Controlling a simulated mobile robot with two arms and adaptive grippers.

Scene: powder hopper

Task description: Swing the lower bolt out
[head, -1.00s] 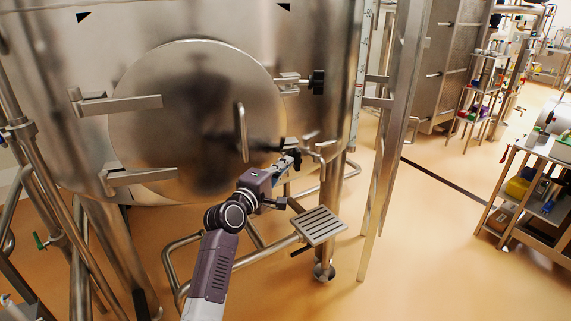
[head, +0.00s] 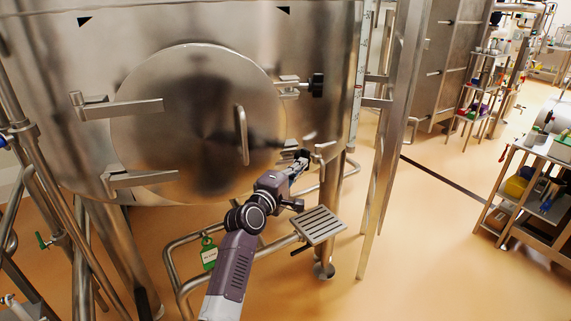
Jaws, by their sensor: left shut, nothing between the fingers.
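The round hatch door (head: 190,125) is closed against the steel hopper, with a vertical handle (head: 241,135) near its right side. The upper bolt, with a black knob (head: 318,85), sits at the door's upper right edge. At the lower right edge, a metal lug (head: 309,137) shows where the lower bolt is. The bolt itself is mostly hidden by my left gripper, and I cannot tell its angle. My left gripper (head: 303,157) is shut and empty, just below this lug and close to a bent metal bar (head: 321,152). I cannot tell whether it touches. My right gripper is out of view.
Two hinge arms (head: 120,107) hold the door's left side. A steel leg (head: 395,140) stands right of the hopper; floor beyond is open.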

